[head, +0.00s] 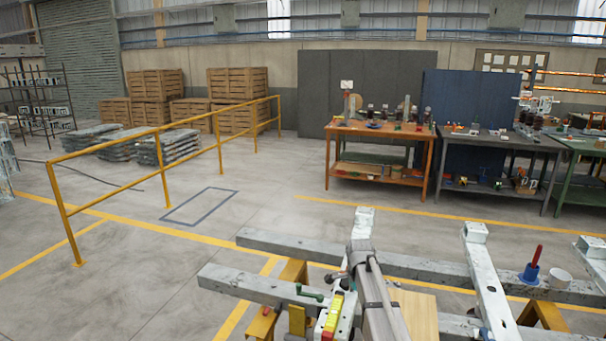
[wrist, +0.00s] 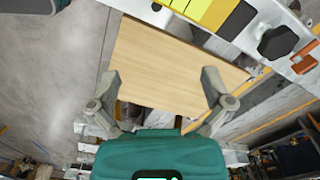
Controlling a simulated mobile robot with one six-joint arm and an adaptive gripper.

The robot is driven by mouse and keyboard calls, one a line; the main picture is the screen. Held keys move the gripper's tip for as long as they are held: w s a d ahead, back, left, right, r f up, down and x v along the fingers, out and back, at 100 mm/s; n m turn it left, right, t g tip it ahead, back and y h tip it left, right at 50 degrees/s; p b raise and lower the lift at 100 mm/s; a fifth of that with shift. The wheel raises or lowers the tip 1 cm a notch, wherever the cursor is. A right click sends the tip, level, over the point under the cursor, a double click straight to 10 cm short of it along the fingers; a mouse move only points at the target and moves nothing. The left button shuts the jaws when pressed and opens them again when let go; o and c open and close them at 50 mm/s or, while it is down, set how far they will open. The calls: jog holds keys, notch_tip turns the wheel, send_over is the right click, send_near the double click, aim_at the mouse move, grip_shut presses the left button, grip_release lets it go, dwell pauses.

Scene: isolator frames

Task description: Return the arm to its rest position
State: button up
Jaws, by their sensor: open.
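My gripper (wrist: 160,78) shows in the wrist view with its two grey fingers spread wide apart and nothing between them. Its teal body fills the bottom middle of that view. A light wooden board (wrist: 160,62) lies beyond the fingertips; I cannot tell how far below them it is. The board also shows in the head view (head: 416,312), at the lower middle. I cannot make out the gripper's fingers in the head view.
Grey steel beams (head: 450,266) on yellow trestles (head: 290,275) cross the foreground. A yellow and red tool (head: 334,313) lies on a pale frame piece. A blue red-handled item (head: 532,268) stands at right. A yellow railing (head: 150,135) crosses the left; open floor (head: 280,215) lies beyond the beams.

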jog(key=s+f+n+b, duration=0.1)
jog(key=s+n, duration=1.5)
jog(key=s, duration=0.9)
jog(key=shift+f, duration=0.1)
